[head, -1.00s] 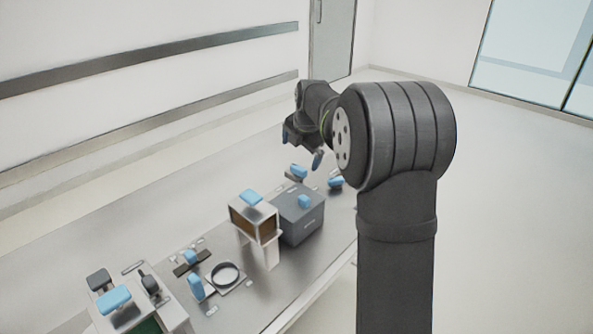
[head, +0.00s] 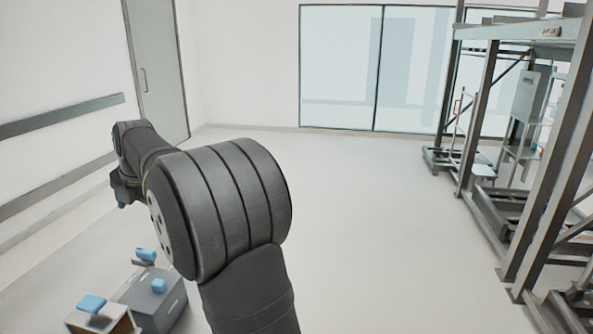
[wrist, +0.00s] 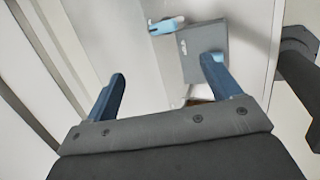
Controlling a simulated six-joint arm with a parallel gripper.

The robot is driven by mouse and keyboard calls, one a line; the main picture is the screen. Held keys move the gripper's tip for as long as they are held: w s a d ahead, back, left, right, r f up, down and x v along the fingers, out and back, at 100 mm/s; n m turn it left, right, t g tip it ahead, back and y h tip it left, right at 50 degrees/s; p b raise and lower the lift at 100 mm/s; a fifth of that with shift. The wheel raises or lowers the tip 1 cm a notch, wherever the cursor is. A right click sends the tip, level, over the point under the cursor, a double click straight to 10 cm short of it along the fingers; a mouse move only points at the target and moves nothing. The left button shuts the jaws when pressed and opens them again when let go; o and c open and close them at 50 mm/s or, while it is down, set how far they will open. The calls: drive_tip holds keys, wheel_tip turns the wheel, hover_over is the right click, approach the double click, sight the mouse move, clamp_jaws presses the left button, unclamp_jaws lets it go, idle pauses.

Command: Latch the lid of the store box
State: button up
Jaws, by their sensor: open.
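A grey box (head: 168,309), which looks like the store box, stands low in the head view with a blue knob (head: 158,286) on top. Its top looks closed; whether it is latched I cannot tell. In the wrist view the grey box (wrist: 200,42) lies beyond my right fingertip. A blue handle (wrist: 166,26) is beside its left edge, and another blue part shows partly behind the right finger. My gripper (wrist: 162,70) is open, with nothing between its blue fingers. In the head view my gripper hangs at the left, above and apart from the box, partly hidden by my arm.
A brown-sided box with a blue handle (head: 91,304) stands left of the grey box, cut by the frame edge. Another blue handle (head: 146,254) is behind the grey box. A metal rack (head: 490,130) stands far right. Open floor (head: 370,220) lies between.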

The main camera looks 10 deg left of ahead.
drive_tip(key=shift+f, duration=0.1)
drive_tip(key=c, duration=0.8)
drive_tip(key=shift+o, duration=0.2)
drive_tip(key=m, duration=0.1)
drive_tip(key=n+g+y, duration=0.2)
drive_tip(key=n+y, duration=0.8)
drive_tip(key=n, duration=0.9)
approach(149, 250)
drive_tip(key=shift+h, duration=0.3)
drive_tip(key=x, duration=1.1)
drive_tip(key=shift+a+r, duration=0.15)
drive_tip(key=shift+r, duration=0.1)
